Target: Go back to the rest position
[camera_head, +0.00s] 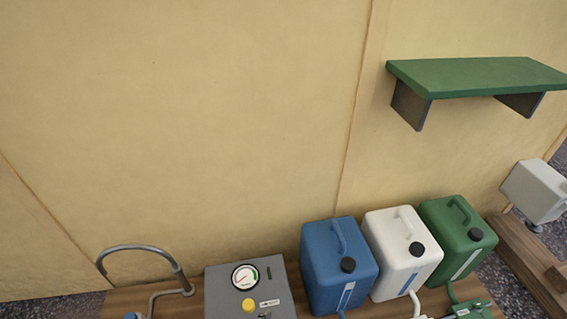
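Neither of my grippers shows in the head view, so I cannot see whether they are open or shut. No part of my arms is clearly visible. The view takes in a wooden counter (124,299) along the bottom edge, with a plain cream wall (190,120) behind it.
On the counter stand a grey box with a gauge (225,290), a curved grey pipe (140,248), and blue (322,258), white (385,237) and green (448,220) canisters. A green shelf (475,76) juts from the wall. A light grey device (537,190) stands at right.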

